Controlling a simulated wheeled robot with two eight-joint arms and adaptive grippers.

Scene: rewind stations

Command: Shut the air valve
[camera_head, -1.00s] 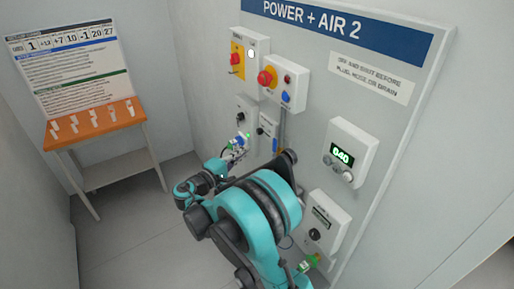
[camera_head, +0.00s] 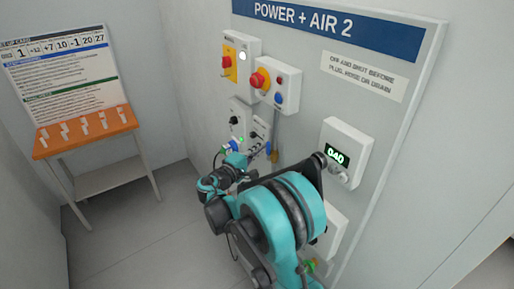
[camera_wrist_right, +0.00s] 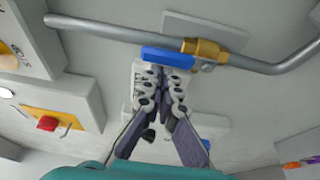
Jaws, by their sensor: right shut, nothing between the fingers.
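The air valve has a brass body (camera_wrist_right: 205,48) on a grey pipe, with a blue lever (camera_wrist_right: 167,58). In the right wrist view the lever lies roughly along the pipe. My right gripper (camera_wrist_right: 166,84) is shut and empty, its fingertips close to the lever; whether they touch it I cannot tell. In the head view my right gripper (camera_head: 257,144) is at the wall panel, beside the small blue lever (camera_head: 268,148) and the brass valve body (camera_head: 275,157). My arm hides the lower panel. My left gripper is not in view.
The panel carries a box with a red and yellow switch (camera_head: 229,65), a box with red and blue buttons (camera_head: 271,88) and a display box (camera_head: 345,150) reading 040. An orange-topped table (camera_head: 85,132) stands at the left wall. The floor between is clear.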

